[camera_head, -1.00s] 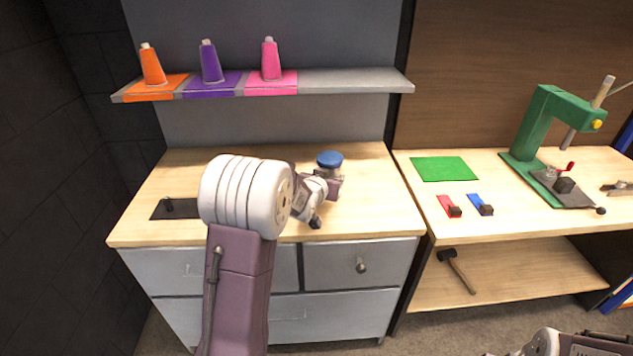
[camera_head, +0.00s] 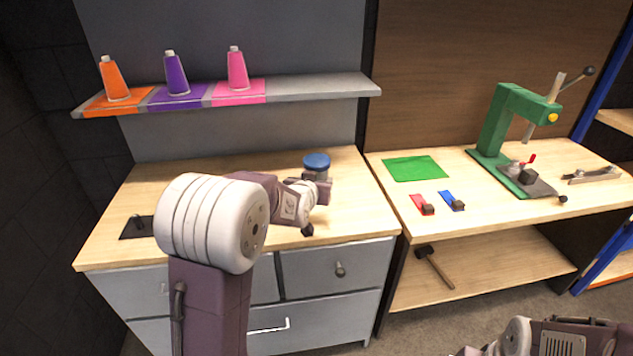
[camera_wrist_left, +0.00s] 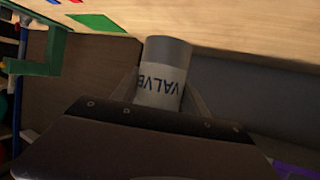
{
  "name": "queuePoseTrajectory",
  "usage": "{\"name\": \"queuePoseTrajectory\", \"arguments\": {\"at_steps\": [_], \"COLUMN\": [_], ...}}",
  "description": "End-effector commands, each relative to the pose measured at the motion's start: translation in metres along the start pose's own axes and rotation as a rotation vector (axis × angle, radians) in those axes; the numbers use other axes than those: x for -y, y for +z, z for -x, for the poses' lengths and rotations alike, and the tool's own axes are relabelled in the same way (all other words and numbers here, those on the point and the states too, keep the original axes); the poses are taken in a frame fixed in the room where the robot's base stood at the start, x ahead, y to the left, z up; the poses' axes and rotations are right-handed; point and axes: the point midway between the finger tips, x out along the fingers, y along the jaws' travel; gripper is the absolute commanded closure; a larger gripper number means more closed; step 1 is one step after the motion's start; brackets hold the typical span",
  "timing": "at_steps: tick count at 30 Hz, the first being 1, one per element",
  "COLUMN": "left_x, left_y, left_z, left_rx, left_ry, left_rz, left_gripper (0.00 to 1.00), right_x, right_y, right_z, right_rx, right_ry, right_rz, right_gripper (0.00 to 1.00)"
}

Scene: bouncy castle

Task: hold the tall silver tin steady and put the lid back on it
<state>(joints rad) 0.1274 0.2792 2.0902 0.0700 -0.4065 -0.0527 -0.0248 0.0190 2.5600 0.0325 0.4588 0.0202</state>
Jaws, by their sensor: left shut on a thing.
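The silver tin (camera_head: 319,176) is upright at the back right of the drawer bench, and its top is round and blue. I cannot tell whether that blue top is a lid. My left gripper (camera_head: 322,190) is shut around the tin's side, and the arm hides part of it. In the left wrist view the tin (camera_wrist_left: 168,52) shows a grey band and a white label reading "VALVE" upside down, between my left gripper's fingers (camera_wrist_left: 161,95). I cannot tell whether its base touches the bench. No separate lid stands out. My right gripper is out of view.
A shelf (camera_head: 320,87) above holds orange, purple and pink cones. The right bench has a green mat (camera_head: 414,168), a red clip (camera_head: 422,204), a blue clip (camera_head: 452,201) and a green press (camera_head: 500,120). A hammer (camera_head: 434,265) lies below. The drawer bench's front right is clear.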

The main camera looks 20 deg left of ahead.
Motion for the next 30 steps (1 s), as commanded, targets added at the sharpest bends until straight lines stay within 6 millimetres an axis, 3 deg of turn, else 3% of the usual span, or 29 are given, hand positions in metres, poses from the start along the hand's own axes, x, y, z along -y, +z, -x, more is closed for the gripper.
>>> {"name": "queuePoseTrajectory", "arguments": {"at_steps": [11, 30], "left_x": [0.011, 0.107], "left_y": [0.004, 0.048], "left_z": [-0.005, -0.058], "left_rx": [-0.001, -0.001], "left_ry": [-0.004, -0.002], "left_rz": [0.000, 0.001], "left_gripper": [1.00, 1.00], "right_x": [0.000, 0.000], "right_y": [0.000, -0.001], "right_z": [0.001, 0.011], "right_rx": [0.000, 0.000], "right_ry": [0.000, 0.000], "right_rz": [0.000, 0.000], "right_gripper": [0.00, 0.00]}}
